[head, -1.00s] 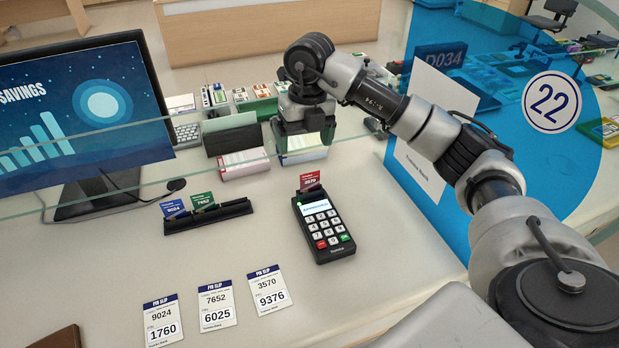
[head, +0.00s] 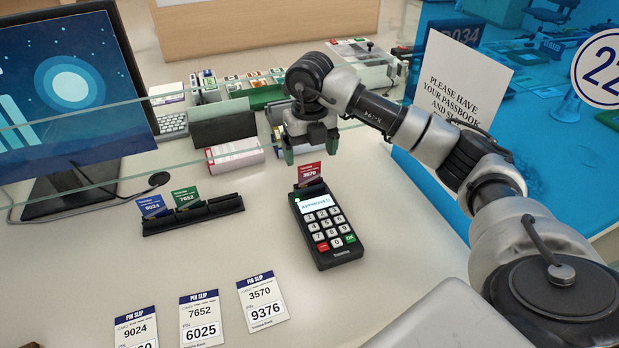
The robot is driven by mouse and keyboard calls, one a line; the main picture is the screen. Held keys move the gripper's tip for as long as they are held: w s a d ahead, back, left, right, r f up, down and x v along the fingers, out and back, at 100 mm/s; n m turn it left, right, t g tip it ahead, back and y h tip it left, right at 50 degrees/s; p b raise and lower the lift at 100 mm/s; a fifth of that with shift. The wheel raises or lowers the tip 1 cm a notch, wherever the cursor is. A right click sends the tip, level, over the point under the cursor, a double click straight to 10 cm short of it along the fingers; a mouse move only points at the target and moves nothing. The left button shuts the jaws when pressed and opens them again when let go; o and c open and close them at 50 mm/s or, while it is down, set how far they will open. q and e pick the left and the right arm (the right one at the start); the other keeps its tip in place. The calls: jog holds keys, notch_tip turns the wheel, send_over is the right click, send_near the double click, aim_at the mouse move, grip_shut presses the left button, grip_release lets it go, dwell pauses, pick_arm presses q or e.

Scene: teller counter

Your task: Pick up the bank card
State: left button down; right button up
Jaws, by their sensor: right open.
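A red bank card (head: 309,174) marked 3570 stands upright in the top slot of the black card terminal (head: 341,255), whose screen reads APPROVED. My right gripper (head: 311,153) is open, pointing down, just above and behind the red card in the picture. No contact with the card shows. A blue card (head: 151,206) marked 9024 and a green card (head: 186,198) marked 7652 stand in a black card rack (head: 226,205) to the left. My left gripper is not in view.
Three PIN slips, including the 3570 slip (head: 262,299), lie in front. A monitor (head: 66,100) stands at left. A glass screen edge (head: 60,202) crosses the counter. The counter right of the terminal is clear.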

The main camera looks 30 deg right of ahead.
jog(key=shift+f, duration=3.15)
jog(key=c, duration=1)
notch_tip(320, 180, up, 10)
jog(key=shift+r, duration=0.1)
notch_tip(320, 180, up, 4)
jog(key=r+p, duration=0.1)
jog(key=p, duration=0.3)
send_over(310, 172)
jog(key=shift+f, duration=0.25)
